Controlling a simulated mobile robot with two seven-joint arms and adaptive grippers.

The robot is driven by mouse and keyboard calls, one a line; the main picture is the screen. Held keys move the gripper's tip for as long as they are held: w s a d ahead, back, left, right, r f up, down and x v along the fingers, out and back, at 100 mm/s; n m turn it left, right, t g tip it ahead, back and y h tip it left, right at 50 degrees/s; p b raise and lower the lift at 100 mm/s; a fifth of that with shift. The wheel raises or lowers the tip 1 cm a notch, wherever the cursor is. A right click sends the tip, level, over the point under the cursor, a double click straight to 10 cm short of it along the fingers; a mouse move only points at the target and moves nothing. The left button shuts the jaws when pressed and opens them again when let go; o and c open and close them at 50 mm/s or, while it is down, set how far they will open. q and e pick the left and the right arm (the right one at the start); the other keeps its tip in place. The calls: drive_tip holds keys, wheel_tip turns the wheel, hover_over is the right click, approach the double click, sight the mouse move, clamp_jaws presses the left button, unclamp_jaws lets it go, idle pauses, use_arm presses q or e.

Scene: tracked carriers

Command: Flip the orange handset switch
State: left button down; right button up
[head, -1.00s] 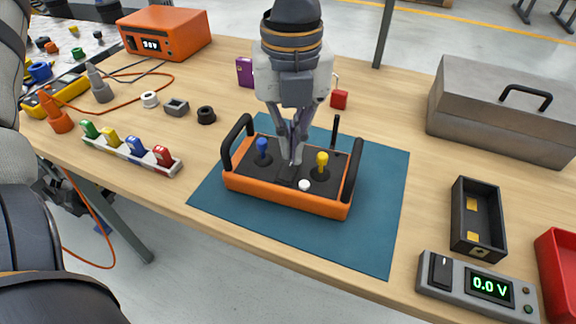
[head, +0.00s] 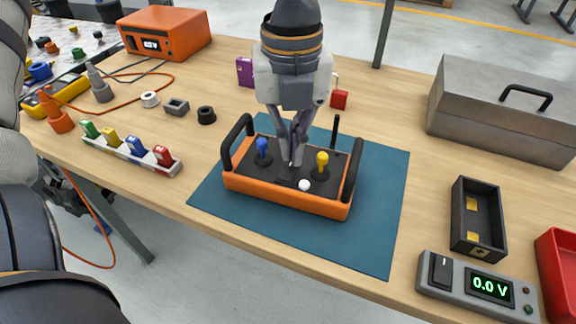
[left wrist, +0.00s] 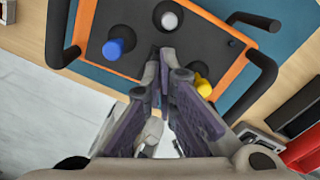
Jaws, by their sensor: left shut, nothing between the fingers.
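The orange handset (head: 282,195) lies on a teal mat (head: 383,230), with a black top panel, black side handles, a blue stick (head: 262,146), a yellow stick (head: 322,160) and a white button (head: 304,185). My left gripper (head: 291,164) is shut and empty, pointing down at the panel between the sticks. Its fingertips hide the switch area, and I cannot tell whether they touch it. In the left wrist view the shut fingers (left wrist: 164,60) sit between the blue stick (left wrist: 118,47) and the yellow stick (left wrist: 202,86). My right gripper is not in view.
A rack of coloured pieces (head: 130,153) stands left of the mat. A grey metal toolbox (head: 500,110), a black tray (head: 477,255) and a voltage meter (head: 478,288) are on the right. A red padlock (head: 339,98) lies behind the mat.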

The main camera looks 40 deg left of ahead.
sight(290, 164)
use_arm(q)
drive_tip(key=shift+f, duration=1)
idle(0.3)
wheel_tip(290, 164, up, 6)
drive_tip(key=p, duration=0.4)
drive_tip(key=shift+f, duration=0.1)
drive_tip(key=shift+r+p, duration=0.3)
drive_tip(key=shift+r, duration=0.45)
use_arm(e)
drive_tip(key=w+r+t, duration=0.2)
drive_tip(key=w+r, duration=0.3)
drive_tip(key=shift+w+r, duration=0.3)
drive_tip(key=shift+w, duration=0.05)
use_arm(q)
drive_tip(key=shift+f, duration=0.15)
